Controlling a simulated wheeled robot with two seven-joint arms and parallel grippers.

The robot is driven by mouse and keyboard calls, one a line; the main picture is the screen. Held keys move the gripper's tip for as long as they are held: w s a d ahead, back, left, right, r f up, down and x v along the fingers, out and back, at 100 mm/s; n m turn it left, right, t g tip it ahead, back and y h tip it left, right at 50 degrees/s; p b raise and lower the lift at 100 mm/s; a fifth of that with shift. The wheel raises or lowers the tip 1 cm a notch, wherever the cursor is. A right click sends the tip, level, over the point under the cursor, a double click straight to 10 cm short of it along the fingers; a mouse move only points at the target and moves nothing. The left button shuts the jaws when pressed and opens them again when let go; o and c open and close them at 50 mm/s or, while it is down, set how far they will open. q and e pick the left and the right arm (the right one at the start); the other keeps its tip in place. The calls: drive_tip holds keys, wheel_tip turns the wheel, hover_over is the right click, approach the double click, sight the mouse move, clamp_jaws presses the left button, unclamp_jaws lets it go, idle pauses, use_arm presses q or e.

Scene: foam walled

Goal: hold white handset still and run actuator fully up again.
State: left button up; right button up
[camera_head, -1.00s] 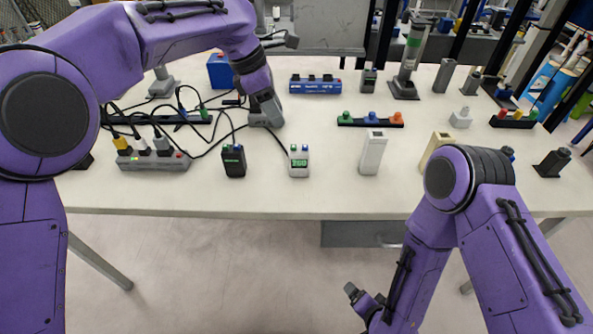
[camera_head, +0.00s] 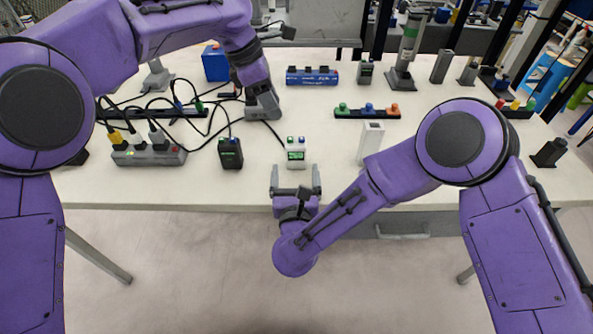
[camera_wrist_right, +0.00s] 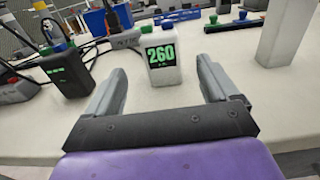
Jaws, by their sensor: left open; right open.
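The white handset (camera_head: 296,153) stands upright near the table's front edge, with a green and a blue button on top. In the right wrist view the white handset (camera_wrist_right: 164,72) shows a green display reading 260. My right gripper (camera_head: 296,190) is open just in front of it, lower in the picture. In the wrist view its fingers (camera_wrist_right: 160,88) lie to either side of the handset, apart from it. My left gripper (camera_head: 263,112) is open behind and left of the handset, low over the table. A tall grey column with a green band (camera_head: 408,45), possibly the actuator, stands at the back.
A black handset (camera_head: 230,153) and a power strip (camera_head: 148,154) with cables are to the left. A white block (camera_head: 371,138) stands to the right, partly behind my right arm. A button bar (camera_head: 367,112) and a blue box (camera_head: 312,76) lie farther back.

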sight(296, 145)
drive_tip(key=w, duration=1)
drive_tip(key=shift+w, duration=0.25)
use_arm(q)
drive_tip(key=shift+a, duration=0.1)
use_arm(e)
drive_tip(key=c, duration=1)
use_arm(q)
clamp_jaws()
use_arm(e)
drive_tip(key=shift+c, duration=0.7)
